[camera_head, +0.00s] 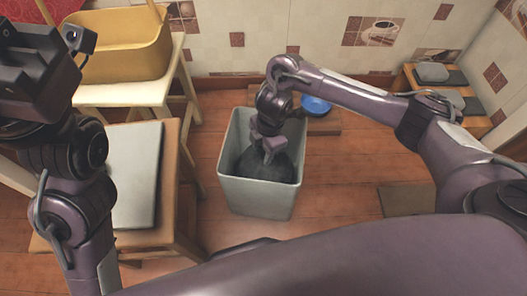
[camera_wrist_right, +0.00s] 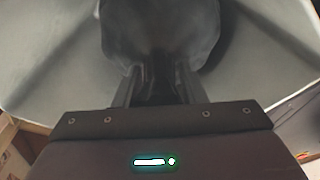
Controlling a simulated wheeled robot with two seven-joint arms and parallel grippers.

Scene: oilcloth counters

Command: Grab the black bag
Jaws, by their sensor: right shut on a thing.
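The black bag (camera_head: 280,168) is a dark, rounded bundle inside a pale grey bin (camera_head: 256,197) on the floor. My right gripper (camera_head: 268,150) reaches down into the bin and is shut on the bag's top. In the right wrist view the bag (camera_wrist_right: 160,32) fills the upper middle, and its narrow top lies between the fingers (camera_wrist_right: 155,85). The bin's pale walls (camera_wrist_right: 50,60) surround it there. The bag's underside is hidden. My left arm's end (camera_head: 38,75) is raised at the far left, away from the bin, and its fingers cannot be made out.
A wooden stand with a grey top (camera_head: 135,175) is left of the bin. Behind it, a pale table (camera_head: 125,92) holds a yellow container (camera_head: 120,45). A blue bowl (camera_head: 315,104) lies behind the bin. A wooden shelf (camera_head: 408,80) stands at the back right.

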